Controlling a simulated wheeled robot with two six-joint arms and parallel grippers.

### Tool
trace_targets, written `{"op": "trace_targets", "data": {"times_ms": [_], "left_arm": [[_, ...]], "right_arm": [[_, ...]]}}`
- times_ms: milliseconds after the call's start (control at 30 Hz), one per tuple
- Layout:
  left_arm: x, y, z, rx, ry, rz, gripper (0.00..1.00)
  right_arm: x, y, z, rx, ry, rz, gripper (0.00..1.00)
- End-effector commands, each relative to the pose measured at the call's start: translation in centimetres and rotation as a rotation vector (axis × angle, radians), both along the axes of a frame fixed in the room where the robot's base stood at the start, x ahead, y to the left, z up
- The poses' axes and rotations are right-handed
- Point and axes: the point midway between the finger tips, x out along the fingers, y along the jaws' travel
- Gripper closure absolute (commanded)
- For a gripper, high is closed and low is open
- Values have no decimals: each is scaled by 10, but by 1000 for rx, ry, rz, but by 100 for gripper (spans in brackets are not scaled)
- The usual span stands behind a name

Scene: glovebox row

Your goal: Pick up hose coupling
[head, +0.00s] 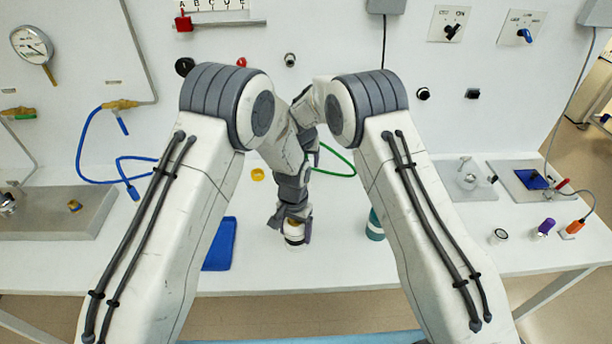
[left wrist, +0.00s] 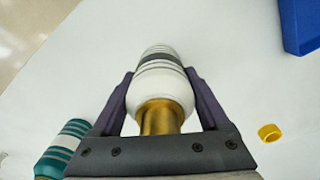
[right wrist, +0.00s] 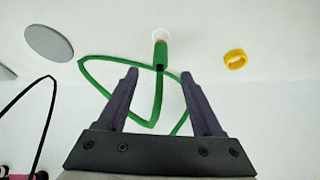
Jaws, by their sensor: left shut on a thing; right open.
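My left gripper (head: 292,216) points down at the white bench. In the left wrist view, its fingers (left wrist: 160,74) are shut on the sides of a white fitting with a brass neck and a grey band (left wrist: 160,88), which looks like the hose coupling. The same fitting shows in the head view (head: 294,238), upright at the bench; I cannot tell whether it touches the surface. My right gripper (right wrist: 160,74) is open and empty. Its fingers frame a green hose with a green end piece (right wrist: 160,52) at a white port.
A teal banded cylinder (head: 375,224) stands right of the held fitting. A blue hose (head: 84,150) hangs at the left. Small items, including a purple-topped one (head: 546,227), stand at the right.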

Motion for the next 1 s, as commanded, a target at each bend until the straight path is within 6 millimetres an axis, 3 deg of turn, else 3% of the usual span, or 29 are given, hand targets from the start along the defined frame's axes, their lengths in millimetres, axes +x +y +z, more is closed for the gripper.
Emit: {"op": "trace_targets", "data": {"times_ms": [133, 433, 700, 1000], "left_arm": [[0, 0, 0, 0, -1, 0, 94], [0, 0, 0, 0, -1, 0, 94], [0, 0, 0, 0, -1, 0, 94], [0, 0, 0, 0, -1, 0, 94]], "right_arm": [[10, -3, -26, -2, 1, 0, 33], [20, -3, -50, -2, -1, 2, 33], [34, -4, -85, -1, -2, 2, 33], [36, -5, -89, -1, -3, 3, 33]]}}
